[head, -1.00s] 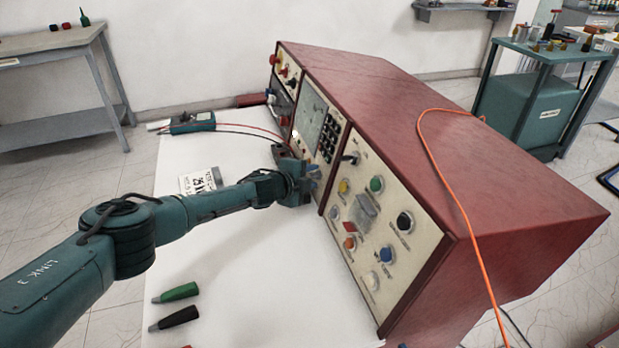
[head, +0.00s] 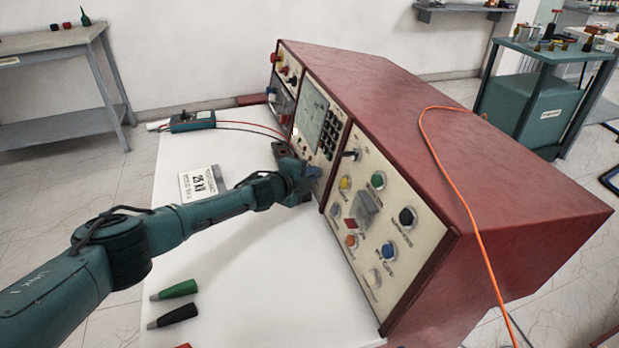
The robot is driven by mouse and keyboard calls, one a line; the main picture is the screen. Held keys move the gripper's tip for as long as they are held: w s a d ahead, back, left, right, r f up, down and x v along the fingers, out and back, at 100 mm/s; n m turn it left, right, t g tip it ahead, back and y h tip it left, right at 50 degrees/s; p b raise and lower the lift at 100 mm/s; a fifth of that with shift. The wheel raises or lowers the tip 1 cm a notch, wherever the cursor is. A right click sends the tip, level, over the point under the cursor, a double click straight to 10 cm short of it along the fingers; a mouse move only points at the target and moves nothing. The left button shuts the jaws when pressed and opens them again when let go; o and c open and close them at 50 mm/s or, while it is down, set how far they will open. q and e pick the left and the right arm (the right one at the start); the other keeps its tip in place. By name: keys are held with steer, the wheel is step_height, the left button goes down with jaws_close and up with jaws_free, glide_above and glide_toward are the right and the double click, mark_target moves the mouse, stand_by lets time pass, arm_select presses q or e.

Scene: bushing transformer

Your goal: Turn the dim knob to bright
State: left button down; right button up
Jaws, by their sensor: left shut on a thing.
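The red test console (head: 460,150) stands on the white table, with its cream front panel (head: 400,275) facing left. My left arm reaches in from the left. My left gripper (head: 312,173) is at the panel, just below the screen (head: 312,115), and is shut on a small part there. This part, which I take to be the dim knob, is hidden behind the jaws, so its pointer and marking do not show. My right gripper is not in view.
Several coloured buttons (head: 388,251) and a grey switch block (head: 364,207) lie to the right of the gripper. A 25 kV card (head: 200,184), a green probe (head: 175,290) and a black probe (head: 174,315) lie on the white table (head: 250,290). An orange cable (head: 468,220) crosses the console.

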arm_select(q)
steer(key=shift+s+d+f+m+t+b, duration=0.1)
steer(key=shift+f+m+t+b, duration=0.4)
steer(key=shift+b, duration=0.75)
steer(key=shift+f+m+h+b, duration=0.2)
steer(key=shift+m+h+b, duration=0.2)
steer(key=shift+b, duration=0.45)
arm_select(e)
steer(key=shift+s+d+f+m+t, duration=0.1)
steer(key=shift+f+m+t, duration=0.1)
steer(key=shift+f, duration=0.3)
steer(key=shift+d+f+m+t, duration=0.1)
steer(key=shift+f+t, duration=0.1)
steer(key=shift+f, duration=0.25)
arm_select(q)
steer(key=shift+r+m+t+b, duration=0.1)
steer(key=shift+m+t+b, duration=0.4)
steer(key=shift+b, duration=0.65)
steer(key=shift+m+h+b, duration=0.3)
steer(key=shift+h+b, duration=0.05)
steer(key=shift+h, duration=0.05)
steer(key=shift+r, duration=0.35)
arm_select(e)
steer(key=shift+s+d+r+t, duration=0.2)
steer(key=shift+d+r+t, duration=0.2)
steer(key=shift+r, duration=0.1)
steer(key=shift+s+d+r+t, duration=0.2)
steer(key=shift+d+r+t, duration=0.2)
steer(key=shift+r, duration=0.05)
